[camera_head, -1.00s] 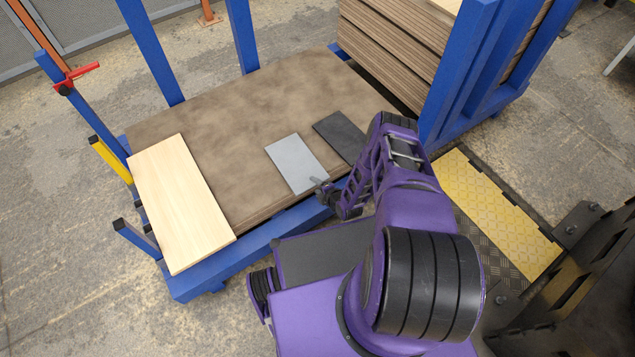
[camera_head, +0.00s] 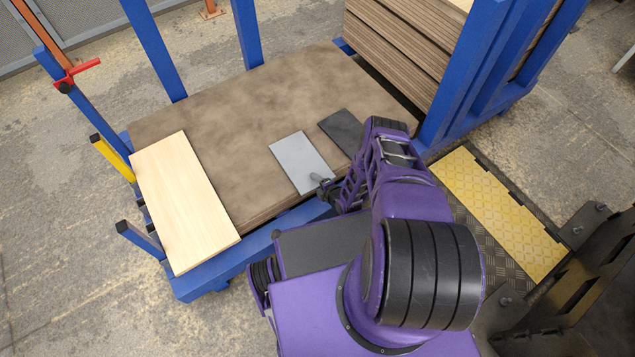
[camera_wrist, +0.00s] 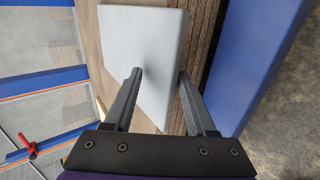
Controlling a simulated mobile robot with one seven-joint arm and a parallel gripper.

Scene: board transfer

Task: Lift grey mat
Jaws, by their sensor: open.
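The grey mat (camera_head: 297,158) is a thin light grey rectangle. It lies flat on the brown board stack (camera_head: 215,105), close to the stack's front edge. My gripper (camera_head: 322,183) is at the mat's near right corner. In the wrist view the grey mat (camera_wrist: 145,35) reaches between the open fingers of my gripper (camera_wrist: 159,74). The left finger overlaps the mat's face and the right fingertip is by its right edge. I cannot tell whether either finger touches the mat.
A dark grey mat (camera_head: 343,130) lies just right of the grey one. A pale wooden board (camera_head: 185,200) lies at the stack's left end. Blue posts (camera_head: 155,50) stand behind the stack. A taller board stack (camera_head: 400,45) stands at the back right.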

